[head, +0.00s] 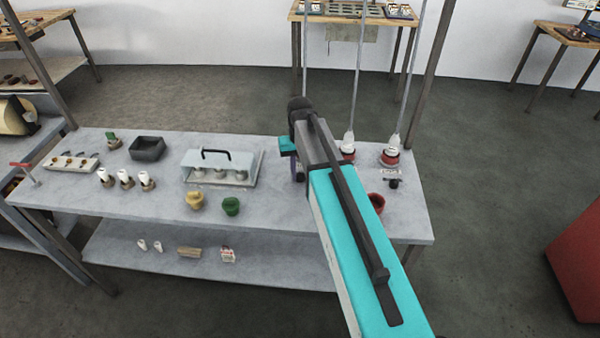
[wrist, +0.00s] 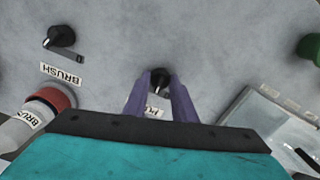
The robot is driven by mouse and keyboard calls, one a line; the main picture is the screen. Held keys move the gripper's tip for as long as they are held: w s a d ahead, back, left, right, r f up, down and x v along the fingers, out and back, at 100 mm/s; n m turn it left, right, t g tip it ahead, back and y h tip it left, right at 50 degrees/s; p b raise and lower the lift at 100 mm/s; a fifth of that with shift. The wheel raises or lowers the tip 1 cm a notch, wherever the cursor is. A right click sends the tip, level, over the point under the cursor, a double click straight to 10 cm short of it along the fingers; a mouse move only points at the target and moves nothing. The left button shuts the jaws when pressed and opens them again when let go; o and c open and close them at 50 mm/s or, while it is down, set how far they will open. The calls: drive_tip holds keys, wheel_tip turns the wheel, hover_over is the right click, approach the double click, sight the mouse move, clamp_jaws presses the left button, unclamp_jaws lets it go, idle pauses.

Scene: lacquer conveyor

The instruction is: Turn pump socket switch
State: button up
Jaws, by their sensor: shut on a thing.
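My gripper (wrist: 159,88) has its two purple fingers on either side of a black rotary switch knob (wrist: 160,77) on the grey bench top. It is shut on this knob. A white label (wrist: 153,112) lies between the fingers, mostly hidden; only its first letters show, seemingly starting with P. In the head view my gripper (head: 294,166) points down at the bench, and my arm covers much of that area. A second black knob (wrist: 61,37) beside a BRUSH label (wrist: 61,73) stands apart on the left; it also shows in the head view (head: 394,184).
Two red-ringed sockets with white plugs (head: 391,155) and hanging cables stand behind my arm on the right. A red cup (head: 376,202) sits close beside my arm. A clear-walled box with a black handle (head: 222,166), a yellow cup (head: 194,200) and a green cup (head: 231,206) stand left.

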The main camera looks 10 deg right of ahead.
sight(301, 173)
drive_tip(key=n, duration=0.5)
drive_tip(key=shift+n, duration=0.3)
idle(0.4)
drive_tip(key=o, duration=1)
drive_tip(key=shift+o, duration=0.2)
drive_tip(key=shift+r, duration=0.1)
wheel_tip(301, 173, up, 14)
drive_tip(key=b, duration=0.3)
drive_tip(key=shift+f, duration=0.25)
